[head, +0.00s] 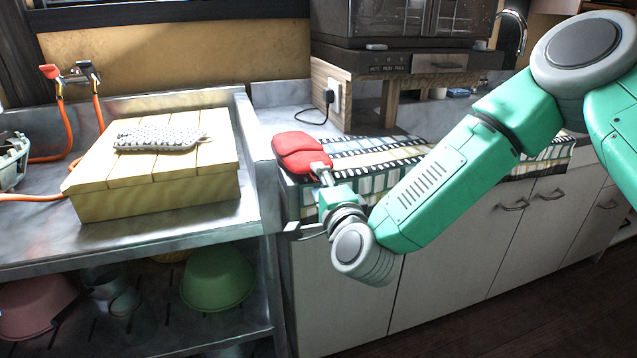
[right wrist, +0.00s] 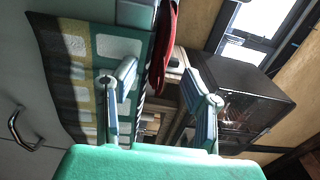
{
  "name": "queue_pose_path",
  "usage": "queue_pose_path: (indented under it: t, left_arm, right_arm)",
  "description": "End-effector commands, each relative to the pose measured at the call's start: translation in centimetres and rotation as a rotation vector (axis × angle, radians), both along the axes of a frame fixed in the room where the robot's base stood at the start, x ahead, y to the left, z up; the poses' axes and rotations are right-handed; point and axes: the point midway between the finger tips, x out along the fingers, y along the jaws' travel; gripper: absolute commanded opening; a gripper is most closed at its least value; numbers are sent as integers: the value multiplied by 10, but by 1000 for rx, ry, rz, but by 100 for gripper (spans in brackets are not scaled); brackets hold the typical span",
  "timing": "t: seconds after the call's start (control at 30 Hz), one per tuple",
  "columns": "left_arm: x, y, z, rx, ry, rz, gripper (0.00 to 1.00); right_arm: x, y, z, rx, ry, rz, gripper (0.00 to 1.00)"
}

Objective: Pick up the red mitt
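The red mitt (head: 302,153) lies flat near the left end of the patterned cloth (head: 375,155) on the counter. My right gripper (head: 321,174) is at the mitt's near edge in the head view. In the right wrist view my right gripper (right wrist: 160,72) has its two fingers spread apart. The mitt (right wrist: 164,45) shows there edge-on as a thin red strip, ahead of the gap between the fingers. I cannot tell whether a finger touches it. My left gripper does not show.
A grey-white knitted mitt (head: 160,136) lies on a yellow wooden box (head: 150,195) on the metal sink unit at left. A dark oven (head: 400,25) stands on a wooden shelf behind the cloth. Bowls, one of them green (head: 217,278), sit on the lower rack.

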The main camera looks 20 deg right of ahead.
Motion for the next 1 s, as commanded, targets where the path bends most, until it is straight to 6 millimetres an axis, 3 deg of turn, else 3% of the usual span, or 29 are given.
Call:
queue_pose_path:
  t: [0.2,0.43,0.67,0.87,1.0]
  left_arm:
    - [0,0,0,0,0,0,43]
    - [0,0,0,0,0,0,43]
    - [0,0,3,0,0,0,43]
    - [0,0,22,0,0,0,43]
    - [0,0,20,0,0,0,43]
  right_arm:
    - [0,0,0,0,0,0,38]
    - [0,0,0,0,0,0,0]
    - [0,0,4,0,-1,0,0]
    - [0,0,28,0,-2,0,0]
    - [0,0,26,0,0,0,0]
